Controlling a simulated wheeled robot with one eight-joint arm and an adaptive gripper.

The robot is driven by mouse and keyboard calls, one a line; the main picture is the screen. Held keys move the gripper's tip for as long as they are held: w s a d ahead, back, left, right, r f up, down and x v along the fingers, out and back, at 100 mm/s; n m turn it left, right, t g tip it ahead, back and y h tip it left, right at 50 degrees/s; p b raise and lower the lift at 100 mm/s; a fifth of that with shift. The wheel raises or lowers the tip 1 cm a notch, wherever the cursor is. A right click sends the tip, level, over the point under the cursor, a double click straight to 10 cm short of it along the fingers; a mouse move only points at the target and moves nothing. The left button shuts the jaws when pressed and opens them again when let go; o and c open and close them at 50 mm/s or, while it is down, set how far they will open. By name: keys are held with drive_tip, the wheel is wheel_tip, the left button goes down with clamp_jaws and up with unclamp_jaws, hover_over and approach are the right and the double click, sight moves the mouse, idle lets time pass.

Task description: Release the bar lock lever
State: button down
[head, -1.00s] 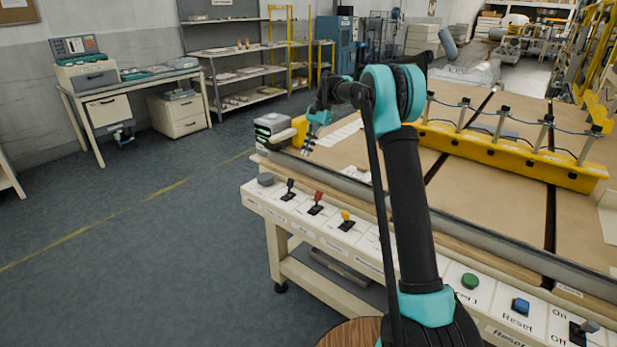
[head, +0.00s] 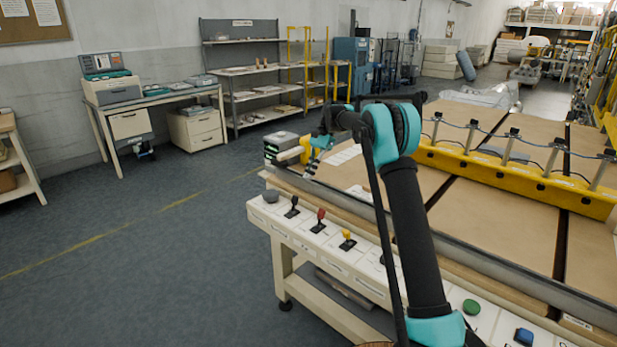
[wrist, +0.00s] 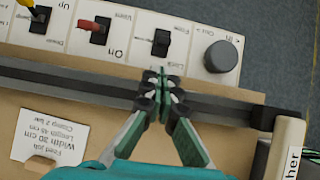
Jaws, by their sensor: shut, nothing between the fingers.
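A black lever (head: 292,208) stands on the white control panel along the bench's front edge; it also shows in the wrist view (wrist: 161,42), with small print around it that looks like "Lock". A red lever (wrist: 96,30) and a yellow lever (head: 347,240) stand beside it in the row. My gripper (wrist: 162,78) is shut and empty. Its tips show over the dark grey rail (wrist: 80,82), just short of the black lever and apart from it in the picture. In the head view my gripper (head: 312,167) is at the bench's far left corner, behind the levers.
A round grey knob (wrist: 223,56) sits at the panel's end next to the black lever. A yellow bar (head: 510,175) with upright posts crosses the brown bench top. A green button (head: 471,306) and a blue button (head: 523,337) are nearer me. Open floor lies left.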

sight(294, 205)
drive_tip(key=x, duration=0.8)
drive_tip(key=shift+a+r, duration=0.1)
drive_tip(key=shift+r, duration=0.05)
drive_tip(key=shift+s+a+r+t+h, duration=0.15)
drive_tip(key=shift+t+h, duration=0.25)
drive_tip(key=shift+t, duration=0.2)
drive_tip(key=shift+s+t, duration=0.1)
drive_tip(key=shift+t, duration=0.2)
